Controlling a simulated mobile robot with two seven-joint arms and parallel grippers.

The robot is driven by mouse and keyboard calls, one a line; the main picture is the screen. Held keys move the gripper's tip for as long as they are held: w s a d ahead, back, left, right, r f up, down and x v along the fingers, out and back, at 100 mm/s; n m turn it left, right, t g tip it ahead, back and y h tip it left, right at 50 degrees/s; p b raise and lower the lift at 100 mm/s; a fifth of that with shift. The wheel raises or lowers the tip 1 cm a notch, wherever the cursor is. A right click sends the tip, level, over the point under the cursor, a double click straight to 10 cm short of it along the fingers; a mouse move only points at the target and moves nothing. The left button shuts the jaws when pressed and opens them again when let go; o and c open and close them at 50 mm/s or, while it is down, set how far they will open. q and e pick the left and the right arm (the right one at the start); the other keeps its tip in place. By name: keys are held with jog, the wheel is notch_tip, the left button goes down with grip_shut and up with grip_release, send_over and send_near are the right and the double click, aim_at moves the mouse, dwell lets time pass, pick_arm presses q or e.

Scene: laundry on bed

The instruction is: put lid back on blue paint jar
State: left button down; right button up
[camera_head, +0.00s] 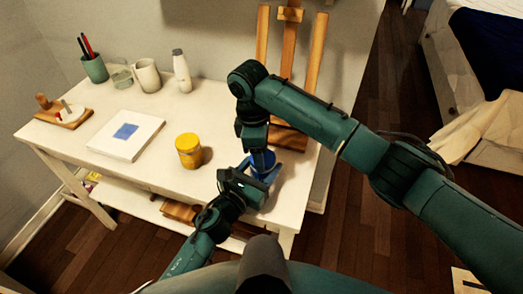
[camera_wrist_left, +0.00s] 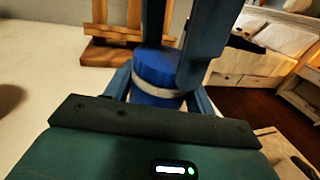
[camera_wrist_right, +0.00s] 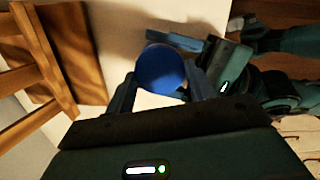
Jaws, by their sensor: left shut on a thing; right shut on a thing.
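The blue paint jar (camera_wrist_left: 155,97) stands upright at the front right of the table, with a pale band around it. My left gripper (camera_head: 255,178) is shut on the jar from the side, its fingers either side of the lower part in the left wrist view. My right gripper (camera_head: 260,152) comes down from above, shut on the round blue lid (camera_wrist_right: 160,68). The lid is over the jar, in line with it. I cannot tell whether it is fully seated, as fingers hide part of the join.
A yellow jar (camera_head: 189,150) stands left of my grippers. A white canvas (camera_head: 125,134) with a blue square, a mug (camera_head: 147,75), a white bottle (camera_head: 182,71) and a green pen cup (camera_head: 95,68) are farther left. A wooden easel (camera_head: 288,45) stands behind.

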pick_arm(q)
jog(key=shift+f, duration=0.1)
pick_arm(e)
jog(key=m, duration=0.5)
jog(key=shift+m+g, duration=0.3)
jog(key=m, duration=0.2)
jog(key=shift+m+y, duration=0.3)
jog(key=m, duration=0.4)
jog(key=shift+w+m+g, duration=0.1)
jog(key=shift+m+g, duration=0.2)
jog(key=shift+m, duration=0.1)
jog(key=m+y, duration=0.1)
jog(key=m, duration=0.4)
jog(key=shift+d, duration=0.1)
jog(key=m, duration=0.6)
jog(key=shift+d+y, duration=0.1)
jog(key=shift+y, duration=0.2)
jog(key=o, duration=1.1)
notch_tip(320, 180, up, 12)
jog(key=w, duration=0.1)
jog(key=shift+d, duration=0.45)
jog(key=shift+w, duration=0.1)
